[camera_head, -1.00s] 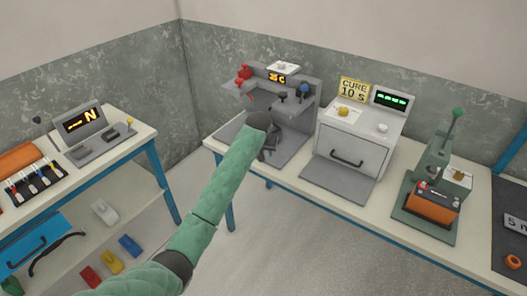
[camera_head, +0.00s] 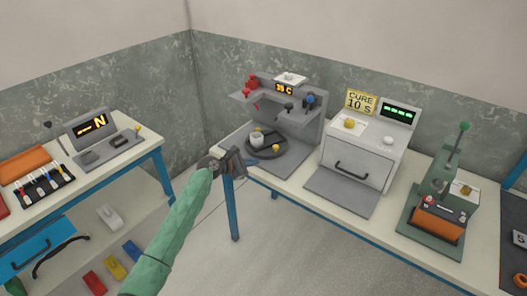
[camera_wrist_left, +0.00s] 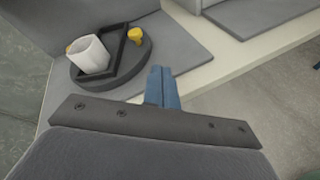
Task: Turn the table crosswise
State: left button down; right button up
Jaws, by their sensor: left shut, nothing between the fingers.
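The round dark turntable (camera_head: 266,153) sits on the grey base of the dispensing station. A yellow knob (camera_wrist_left: 135,35) stands beside the frame. The cup (camera_head: 256,139) also shows in the head view. My right gripper is out of view.
The station's grey shelf (camera_head: 270,105) with red, black and blue knobs overhangs the turntable. An oven (camera_head: 355,155) marked "CURE 10 S" stands to the right, then a green press (camera_head: 435,205). A side bench (camera_head: 140,130) stands left. The floor gap between benches is free.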

pick_arm(q)
jog(key=a+n+t, duration=0.2)
jog(key=a+n, duration=0.2)
jog(key=n, duration=0.2)
jog(key=p, duration=0.3)
send_near(274, 148)
jog(key=x, duration=0.5)
jog(key=shift+w+d+f, duration=0.15)
jog(key=shift+w+f, duration=0.05)
jog(key=shift+w, duration=0.1)
jog(key=shift+w+d+f, duration=0.2)
jog(key=shift+w+d, duration=0.15)
jog(key=shift+d, duration=0.05)
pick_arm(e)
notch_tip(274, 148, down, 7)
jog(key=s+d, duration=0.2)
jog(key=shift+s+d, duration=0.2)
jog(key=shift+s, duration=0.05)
pick_arm(q)
jog(key=shift+d+p, duration=0.15)
jog(key=shift+p, duration=0.15)
